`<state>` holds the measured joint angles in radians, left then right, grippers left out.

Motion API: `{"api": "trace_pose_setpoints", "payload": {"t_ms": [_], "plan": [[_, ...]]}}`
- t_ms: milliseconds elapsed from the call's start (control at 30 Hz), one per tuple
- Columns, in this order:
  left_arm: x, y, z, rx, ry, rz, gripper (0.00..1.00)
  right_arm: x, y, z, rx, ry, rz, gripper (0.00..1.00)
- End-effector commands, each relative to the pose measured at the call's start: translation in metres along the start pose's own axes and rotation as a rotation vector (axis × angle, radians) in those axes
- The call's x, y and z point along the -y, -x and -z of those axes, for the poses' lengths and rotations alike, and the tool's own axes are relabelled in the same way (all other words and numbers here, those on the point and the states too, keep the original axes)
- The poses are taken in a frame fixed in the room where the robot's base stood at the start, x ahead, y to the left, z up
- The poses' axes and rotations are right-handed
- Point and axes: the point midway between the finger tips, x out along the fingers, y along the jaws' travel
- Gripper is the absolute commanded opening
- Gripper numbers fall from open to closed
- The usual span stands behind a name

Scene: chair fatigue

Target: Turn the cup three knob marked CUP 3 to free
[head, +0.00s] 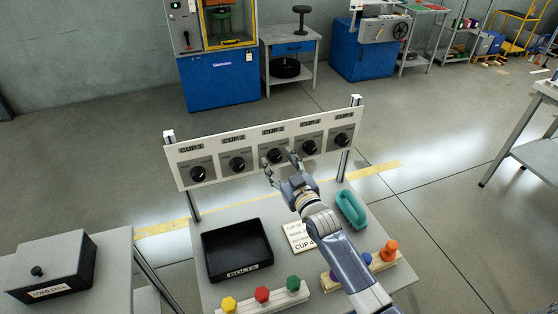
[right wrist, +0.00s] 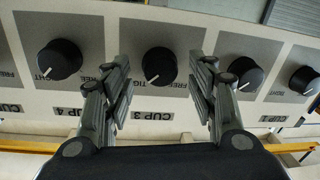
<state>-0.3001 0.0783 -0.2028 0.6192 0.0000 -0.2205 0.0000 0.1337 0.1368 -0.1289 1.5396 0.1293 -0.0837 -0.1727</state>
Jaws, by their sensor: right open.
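The CUP 3 knob (head: 274,156) is a black dial in the middle of the upright panel (head: 225,143). In the right wrist view the CUP 3 knob (right wrist: 160,66) sits above its CUP 3 label (right wrist: 150,115), and its white pointer slants down and left. FREE and TIGHT markings are near it, partly covered. My right gripper (head: 279,167) is open in front of the panel. Its fingers (right wrist: 163,84) show on either side of the CUP 3 knob, with visible gaps; contact is not seen. My left gripper is out of view.
Neighbouring knobs are close by: CUP 4 (right wrist: 60,59) and another (right wrist: 246,73) near a finger. On the table below are a black BOLTS tray (head: 237,250), a card (head: 299,237), a teal ring-shaped object (head: 351,209) and coloured pegs (head: 263,294).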

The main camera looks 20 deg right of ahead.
Motion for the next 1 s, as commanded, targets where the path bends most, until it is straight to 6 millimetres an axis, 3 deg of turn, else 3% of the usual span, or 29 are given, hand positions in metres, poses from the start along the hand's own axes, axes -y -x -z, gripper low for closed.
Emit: {"api": "trace_pose_setpoints", "payload": {"t_ms": [133, 400, 433, 600, 633, 1000], "plan": [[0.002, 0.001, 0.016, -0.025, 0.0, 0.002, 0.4, 0.0, -0.007, 0.0, 0.0, 0.0, 0.0, 0.53], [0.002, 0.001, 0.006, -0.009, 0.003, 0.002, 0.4, 0.0, -0.008, 0.0, 0.0, 0.0, 0.001, 0.53], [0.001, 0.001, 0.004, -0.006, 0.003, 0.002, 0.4, 0.0, -0.008, 0.0, 0.0, 0.0, 0.001, 0.5], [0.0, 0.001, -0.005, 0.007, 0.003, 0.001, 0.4, 0.0, -0.008, 0.0, 0.0, 0.0, 0.001, 0.12], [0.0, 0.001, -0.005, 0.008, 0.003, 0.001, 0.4, 0.0, -0.008, 0.0, 0.001, 0.0, 0.001, 0.08], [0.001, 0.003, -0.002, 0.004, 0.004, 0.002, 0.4, 0.0, -0.008, 0.001, 0.004, 0.035, 0.001, 0.08]]}}
